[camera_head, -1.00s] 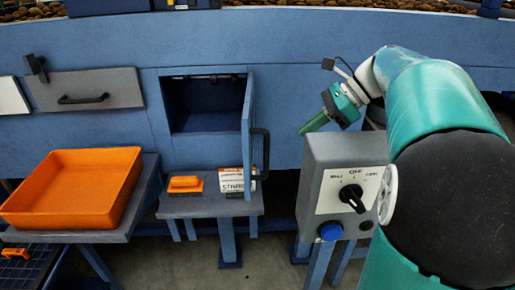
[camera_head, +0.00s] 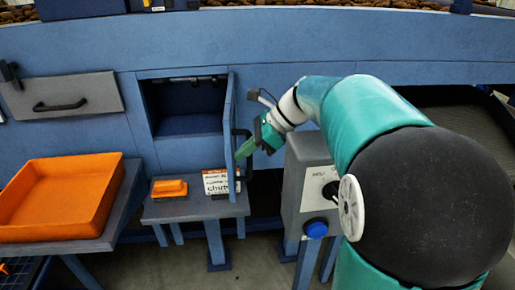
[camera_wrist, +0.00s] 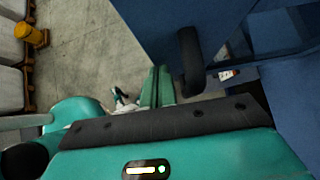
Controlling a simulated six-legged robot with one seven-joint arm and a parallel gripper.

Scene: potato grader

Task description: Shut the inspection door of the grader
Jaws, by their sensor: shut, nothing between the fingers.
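The inspection door (camera_head: 229,135) is a blue panel hinged at the right side of a dark square opening (camera_head: 188,108) in the grader. It stands wide open, edge-on to the body camera. Its black handle (camera_head: 245,150) is on the right-hand face. In the wrist view the door (camera_wrist: 160,25) fills the upper middle, with the handle (camera_wrist: 190,62) hanging near the fingers. My gripper (camera_head: 241,154) is shut and empty, its green fingertips beside the handle. In the wrist view the closed fingers (camera_wrist: 157,88) are just left of the handle; I cannot tell whether they touch.
Below the opening a small shelf (camera_head: 190,211) holds an orange brush-like block (camera_head: 169,188) and a labelled card (camera_head: 214,181). An orange tray (camera_head: 100,200) stands at left. A grey control box (camera_head: 308,180) stands close right of the door, under my arm. A grey drawer (camera_head: 90,92) is further left.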

